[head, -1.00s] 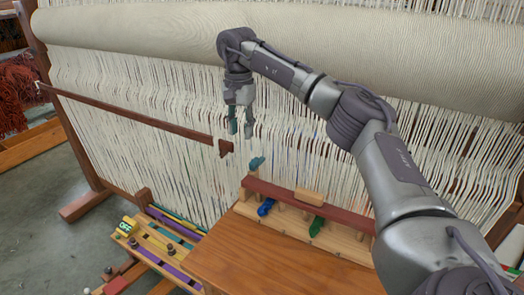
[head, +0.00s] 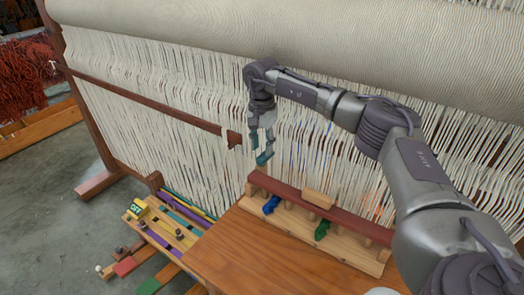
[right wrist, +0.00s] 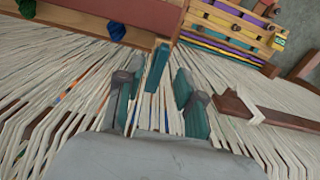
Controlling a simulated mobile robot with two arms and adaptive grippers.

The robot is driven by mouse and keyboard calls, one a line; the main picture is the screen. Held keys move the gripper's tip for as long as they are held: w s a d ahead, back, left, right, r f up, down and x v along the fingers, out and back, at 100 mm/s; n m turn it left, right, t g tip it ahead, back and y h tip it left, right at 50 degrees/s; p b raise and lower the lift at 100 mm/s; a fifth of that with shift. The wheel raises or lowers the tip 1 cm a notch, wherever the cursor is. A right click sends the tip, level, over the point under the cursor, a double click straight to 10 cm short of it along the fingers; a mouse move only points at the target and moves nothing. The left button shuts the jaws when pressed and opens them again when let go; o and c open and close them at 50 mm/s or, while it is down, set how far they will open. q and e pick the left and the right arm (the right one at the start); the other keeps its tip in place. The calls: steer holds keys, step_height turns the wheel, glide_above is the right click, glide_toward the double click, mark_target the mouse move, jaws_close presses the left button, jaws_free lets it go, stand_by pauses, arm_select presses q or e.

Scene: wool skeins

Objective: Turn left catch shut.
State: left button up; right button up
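The left catch (head: 264,158) is a small teal piece at the left end of the dark red rail (head: 300,195). In the right wrist view the catch (right wrist: 157,68) stands by a light wooden post (right wrist: 161,44). My right gripper (head: 262,143) is pointed down just above the catch. In the right wrist view its teal-padded fingers (right wrist: 156,98) are apart, with the catch showing in the gap between them. I cannot tell whether either finger touches it. In the head view the fingers partly overlap the catch. My left gripper is not in view.
The loom's pale warp threads (head: 165,125) hang close behind the gripper. A dark wooden bar (head: 150,105) crosses them at left. A blue skein (head: 271,205) and a green skein (head: 322,230) hang below the rail. The wooden bench top (head: 240,250) is clear in front.

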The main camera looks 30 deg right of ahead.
mark_target(261, 155)
steer(key=shift+f, duration=1.65)
steer(key=shift+a, duration=0.1)
jaws_close()
